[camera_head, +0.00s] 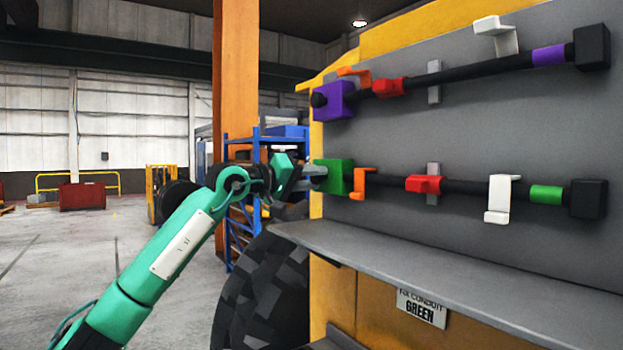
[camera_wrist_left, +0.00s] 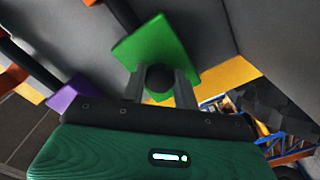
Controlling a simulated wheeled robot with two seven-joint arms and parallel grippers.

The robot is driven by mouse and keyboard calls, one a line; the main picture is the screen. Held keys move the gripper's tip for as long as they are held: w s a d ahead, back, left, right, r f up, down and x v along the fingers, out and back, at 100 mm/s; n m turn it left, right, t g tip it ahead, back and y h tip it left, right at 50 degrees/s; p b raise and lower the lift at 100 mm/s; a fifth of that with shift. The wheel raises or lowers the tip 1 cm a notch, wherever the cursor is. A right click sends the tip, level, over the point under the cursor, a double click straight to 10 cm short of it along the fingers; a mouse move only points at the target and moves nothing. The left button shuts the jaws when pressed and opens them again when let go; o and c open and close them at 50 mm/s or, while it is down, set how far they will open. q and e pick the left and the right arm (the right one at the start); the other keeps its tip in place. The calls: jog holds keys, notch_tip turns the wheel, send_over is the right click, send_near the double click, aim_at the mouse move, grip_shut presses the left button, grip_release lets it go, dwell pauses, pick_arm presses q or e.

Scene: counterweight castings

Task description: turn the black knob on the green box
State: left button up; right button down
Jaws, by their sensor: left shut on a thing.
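The green box (camera_head: 346,177) sits at the left end of the lower black conduit on the grey panel. In the left wrist view the green box (camera_wrist_left: 158,45) fills the upper middle. The black knob (camera_wrist_left: 158,79) is on its near face, between the two fingers of my left gripper (camera_wrist_left: 160,85). My left gripper (camera_head: 310,177) reaches the box's left side in the head view and is shut on the knob. The knob is hidden behind the fingers there. My right gripper is not in view.
A purple box (camera_head: 336,100) with its own conduit is above the green box. Orange, red and white brackets line both conduits. A grey shelf (camera_head: 440,270) juts out below, with a sign (camera_head: 421,308) reading GREEN under it. A dark tyre (camera_head: 262,295) stands below left.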

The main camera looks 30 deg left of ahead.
pick_arm(q)
jog(key=shift+m, duration=0.7)
jog(key=shift+f+m, duration=0.1)
jog(key=shift+m, duration=0.2)
jog(key=o, duration=1)
jog(key=shift+s+a+b, duration=0.2)
jog(key=shift+s+b, duration=0.1)
jog(key=shift+s, duration=0.1)
jog(key=shift+b+v, duration=2.6)
jog(key=shift+v, duration=3.85)
